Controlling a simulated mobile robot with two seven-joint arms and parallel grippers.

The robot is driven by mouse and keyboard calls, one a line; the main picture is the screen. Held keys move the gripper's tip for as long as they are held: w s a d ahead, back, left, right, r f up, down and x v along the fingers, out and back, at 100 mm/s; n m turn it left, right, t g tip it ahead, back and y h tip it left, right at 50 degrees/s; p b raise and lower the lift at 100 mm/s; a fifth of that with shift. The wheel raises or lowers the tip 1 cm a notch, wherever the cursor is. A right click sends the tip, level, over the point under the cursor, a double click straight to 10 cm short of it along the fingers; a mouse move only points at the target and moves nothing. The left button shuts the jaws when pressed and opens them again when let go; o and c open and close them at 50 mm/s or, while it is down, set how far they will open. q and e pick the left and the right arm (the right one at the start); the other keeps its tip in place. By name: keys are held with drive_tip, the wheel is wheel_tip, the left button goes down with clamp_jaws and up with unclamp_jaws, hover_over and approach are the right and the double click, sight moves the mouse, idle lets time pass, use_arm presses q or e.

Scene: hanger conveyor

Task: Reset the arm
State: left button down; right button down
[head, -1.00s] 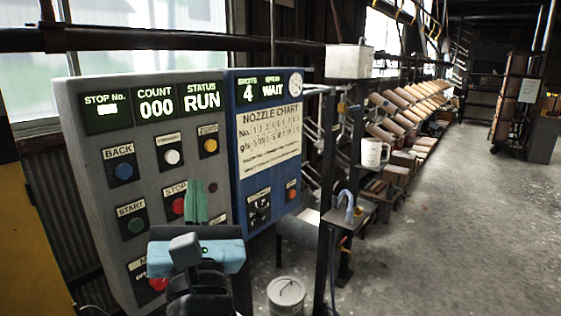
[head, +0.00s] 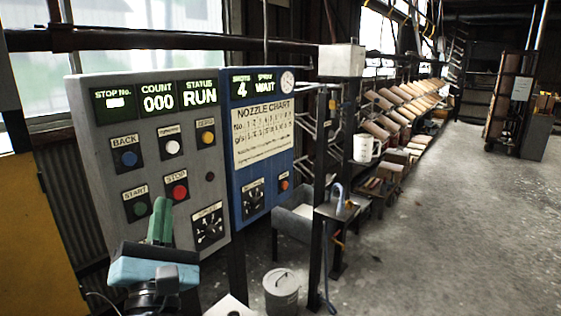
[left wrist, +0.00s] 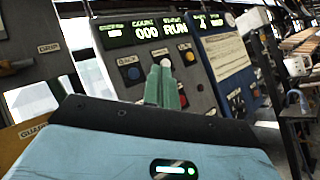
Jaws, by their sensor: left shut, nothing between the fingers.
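My left gripper (head: 160,221) is at the lower left of the head view, in front of the lower left part of the grey control panel (head: 98,172). Its green fingers are shut with nothing between them. They point up toward the panel and stand close to the green START button (head: 140,209); I cannot tell whether they touch the panel. In the left wrist view the shut fingers (left wrist: 165,88) stand in front of the panel's buttons. The displays read COUNT 000 and STATUS RUN. My right gripper is not in view.
A blue panel (head: 250,190) with a nozzle chart adjoins on the right, showing 4 and WAIT. A lidded bucket (head: 281,292) stands on the floor below. The floor at right is open.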

use_arm(q)
drive_tip(key=a+f+m+h, duration=0.1)
drive_tip(key=a+m+h, duration=0.1)
drive_tip(key=a+m, duration=0.2)
drive_tip(key=s+d+f+m+g+h, duration=0.1)
drive_tip(key=s+f+m+g+h, duration=0.2)
drive_tip(key=f+m, duration=0.65)
drive_tip(key=s+f+m+g+h, duration=0.2)
drive_tip(key=s+f+m+h, duration=0.15)
drive_tip(key=f+m, duration=0.6)
drive_tip(key=s+d+f+m+g+h, duration=0.1)
drive_tip(key=s+f+m+g+h, duration=0.2)
drive_tip(key=f+m, duration=0.65)
drive_tip(key=s+a+f+m+g+y, duration=0.2)
drive_tip(key=s+a+f+g+y, duration=0.3)
drive_tip(key=s+f, duration=0.55)
drive_tip(key=s+a+f+m+g+y, duration=0.1)
drive_tip(key=s+a+f+m+g, duration=0.2)
drive_tip(key=s+a+f, duration=0.75)
drive_tip(key=w+d+f+n, duration=0.1)
drive_tip(key=d+n, duration=0.1)
drive_tip(key=d, duration=0.5)
drive_tip(key=w+d+f+n, duration=0.2)
drive_tip(key=d+n, duration=0.1)
drive_tip(key=d, duration=0.5)
drive_tip(key=shift+w+d+f+t, duration=0.2)
drive_tip(key=shift+w+t, duration=0.1)
drive_tip(key=shift+t, duration=0.1)
drive_tip(key=shift+n, duration=0.25)
